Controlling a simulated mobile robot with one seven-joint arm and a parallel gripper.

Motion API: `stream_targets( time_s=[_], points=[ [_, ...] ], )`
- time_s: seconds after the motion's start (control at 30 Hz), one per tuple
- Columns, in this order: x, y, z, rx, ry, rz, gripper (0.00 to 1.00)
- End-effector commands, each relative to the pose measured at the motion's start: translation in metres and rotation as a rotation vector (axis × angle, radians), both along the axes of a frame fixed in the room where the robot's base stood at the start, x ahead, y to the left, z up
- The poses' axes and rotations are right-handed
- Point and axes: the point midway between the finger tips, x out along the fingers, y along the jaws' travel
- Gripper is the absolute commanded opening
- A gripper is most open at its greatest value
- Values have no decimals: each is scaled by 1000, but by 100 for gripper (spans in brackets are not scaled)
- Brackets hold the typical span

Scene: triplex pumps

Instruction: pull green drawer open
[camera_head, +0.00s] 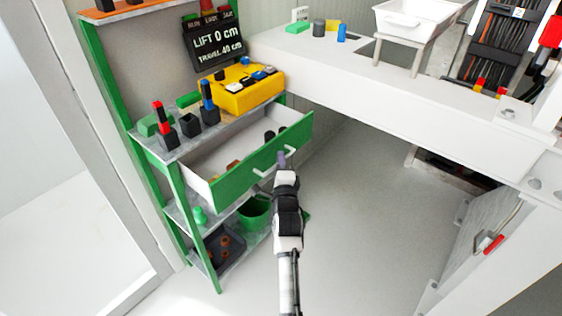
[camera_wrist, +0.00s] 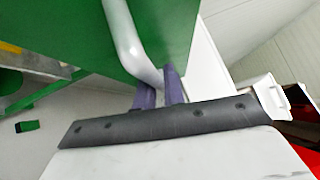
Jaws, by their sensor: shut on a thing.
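The green drawer (camera_head: 232,182) is pulled out from the green-framed shelf unit, and its white inside shows with a few small dark and brown items in it. A white bar handle (camera_head: 262,173) is on its green front. My gripper (camera_head: 282,158) is at the right part of that handle. In the wrist view the purple fingers of my gripper (camera_wrist: 159,88) are shut on the white handle (camera_wrist: 135,50), close to the green drawer front (camera_wrist: 85,30). The exact grip on the bar is partly hidden by the fingers.
A yellow control box (camera_head: 240,95) and a sign reading "LIFT 0 cm, TRAVEL 40 cm" (camera_head: 213,40) are above the drawer. A green bucket (camera_head: 254,212) stands below it. A white bench (camera_head: 400,95) extends to the right. The floor in front is clear.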

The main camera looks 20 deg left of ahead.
Motion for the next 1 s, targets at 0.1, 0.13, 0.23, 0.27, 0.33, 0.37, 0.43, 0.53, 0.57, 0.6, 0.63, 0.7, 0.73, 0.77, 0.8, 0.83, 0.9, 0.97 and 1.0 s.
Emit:
stream_targets(
  time_s=[0.1, 0.13, 0.23, 0.27, 0.33, 0.37, 0.43, 0.53, 0.57, 0.6, 0.63, 0.7, 0.73, 0.77, 0.8, 0.83, 0.9, 0.97, 1.0],
  points=[
    [0, 1, -1, -1, 2, 1, 19],
    [0, 1, -1, -2, 1, 1, 22],
    [0, 1, -1, -1, 0, 1, 32],
    [0, 1, -1, -1, 0, 1, 32],
    [0, 0, -1, -1, 0, 1, 32],
    [0, 0, 0, -1, 0, 1, 32],
    [0, 0, 0, -1, 0, 1, 32],
    [-2, -1, -1, 0, 1, 0, 32],
    [-3, -1, -2, 0, 1, 0, 32],
    [-6, -3, -2, 0, 0, 0, 32],
    [-9, -4, -3, 0, 0, 0, 32],
    [-18, -8, -5, 0, 1, -1, 32],
    [-23, -10, -7, 0, 1, -1, 32],
    [-28, -13, -7, 1, 1, -1, 32],
    [-36, -16, -10, 0, 2, -1, 32],
    [-42, -19, -11, -1, 3, -1, 32],
    [-56, -25, -13, 1, 3, 0, 32],
    [-68, -31, -15, -1, 2, -1, 32],
    [-75, -34, -16, 1, 3, 0, 32]
  ],
)
